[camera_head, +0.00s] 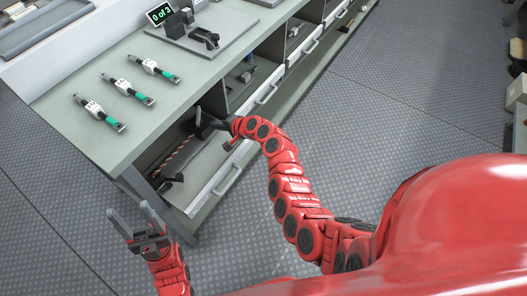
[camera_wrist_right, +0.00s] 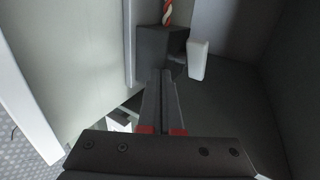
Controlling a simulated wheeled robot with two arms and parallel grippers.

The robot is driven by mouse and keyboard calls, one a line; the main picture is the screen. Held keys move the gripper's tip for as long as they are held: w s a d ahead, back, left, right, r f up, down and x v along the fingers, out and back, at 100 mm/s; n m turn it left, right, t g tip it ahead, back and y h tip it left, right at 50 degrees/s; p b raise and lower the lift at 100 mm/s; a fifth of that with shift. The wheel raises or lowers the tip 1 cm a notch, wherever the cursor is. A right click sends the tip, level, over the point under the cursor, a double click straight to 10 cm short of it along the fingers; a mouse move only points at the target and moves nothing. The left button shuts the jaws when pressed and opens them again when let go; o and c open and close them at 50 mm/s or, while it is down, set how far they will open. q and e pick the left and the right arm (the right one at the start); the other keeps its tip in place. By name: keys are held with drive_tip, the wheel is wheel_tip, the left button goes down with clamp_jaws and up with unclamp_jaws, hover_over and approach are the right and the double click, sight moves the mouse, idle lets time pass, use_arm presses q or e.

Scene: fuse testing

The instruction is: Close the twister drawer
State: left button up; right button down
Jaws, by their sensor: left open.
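The drawer (camera_head: 223,172) under the left end of the workbench stands open. Its pale front carries a bar handle (camera_head: 229,181). A red-and-white striped twisted item (camera_head: 176,155) lies inside; part of it shows at the top of the right wrist view (camera_wrist_right: 168,12), above a dark block. My right gripper (camera_head: 205,120) reaches in at the drawer's far end, under the bench edge. In the right wrist view its fingers (camera_wrist_right: 163,78) are together with nothing seen between them, pointing at the dark block; contact cannot be told. My left gripper (camera_head: 132,220) is open and empty, left of the drawer.
Three fuse-like testers with green ends (camera_head: 128,90) lie on the workbench (camera_head: 75,125). A tester stand (camera_head: 205,38) and a display reading "0 of 3" (camera_head: 160,13) are at the back. More drawers (camera_head: 265,90) line the bench to the right.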

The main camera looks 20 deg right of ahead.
drive_tip(key=w+a+b, duration=0.4)
drive_tip(key=w, duration=0.1)
drive_tip(key=w+a+b, duration=0.1)
drive_tip(key=w+b, duration=0.1)
drive_tip(key=shift+w+a+f, duration=0.3)
drive_tip(key=shift+a, duration=0.1)
drive_tip(key=shift+w+a+r+b, duration=0.15)
drive_tip(key=shift+w+a+b, duration=0.15)
drive_tip(key=shift+w+b, duration=0.1)
